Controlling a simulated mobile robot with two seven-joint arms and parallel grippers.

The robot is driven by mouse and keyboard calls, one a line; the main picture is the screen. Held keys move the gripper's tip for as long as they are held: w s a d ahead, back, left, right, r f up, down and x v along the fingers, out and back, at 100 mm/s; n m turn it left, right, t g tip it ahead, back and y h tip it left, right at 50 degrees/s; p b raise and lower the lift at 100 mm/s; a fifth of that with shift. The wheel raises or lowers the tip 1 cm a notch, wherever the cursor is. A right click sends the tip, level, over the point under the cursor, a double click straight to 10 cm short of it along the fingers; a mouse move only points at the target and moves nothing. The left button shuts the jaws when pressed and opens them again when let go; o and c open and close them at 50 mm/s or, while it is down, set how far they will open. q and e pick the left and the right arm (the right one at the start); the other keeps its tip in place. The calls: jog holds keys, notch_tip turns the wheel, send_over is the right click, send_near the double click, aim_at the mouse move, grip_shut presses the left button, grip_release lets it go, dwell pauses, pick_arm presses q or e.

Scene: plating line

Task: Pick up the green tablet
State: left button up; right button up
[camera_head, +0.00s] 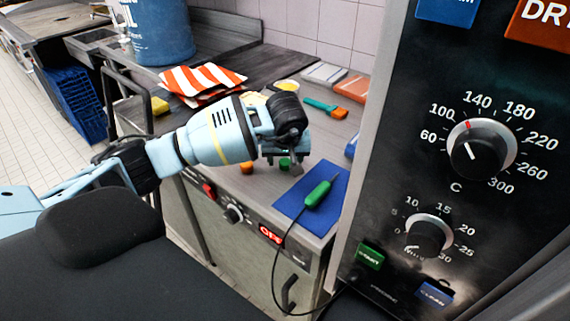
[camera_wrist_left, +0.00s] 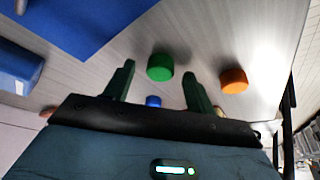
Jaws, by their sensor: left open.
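The green tablet (camera_head: 284,164) is a small round disc on the grey counter, partly hidden under my left gripper in the head view. In the left wrist view the green tablet (camera_wrist_left: 160,67) lies between and a little beyond the two fingertips of my left gripper (camera_wrist_left: 160,76). My left gripper (camera_head: 283,158) is open and empty, above the counter. I cannot tell whether the fingers touch the tablet. My right gripper is not in view.
An orange tablet (camera_wrist_left: 233,80) lies right of the green one and a blue one (camera_wrist_left: 153,101) shows nearer the palm. A blue mat (camera_head: 336,206) carries a green-handled probe (camera_head: 318,194) with a cable. The control panel (camera_head: 440,180) stands at the right.

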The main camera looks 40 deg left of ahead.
aim_at(283, 164)
pick_arm(q)
jog(key=shift+f, duration=0.15)
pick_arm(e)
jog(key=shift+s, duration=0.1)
pick_arm(q)
jog(key=shift+c, duration=0.8)
jog(key=c, duration=0.9)
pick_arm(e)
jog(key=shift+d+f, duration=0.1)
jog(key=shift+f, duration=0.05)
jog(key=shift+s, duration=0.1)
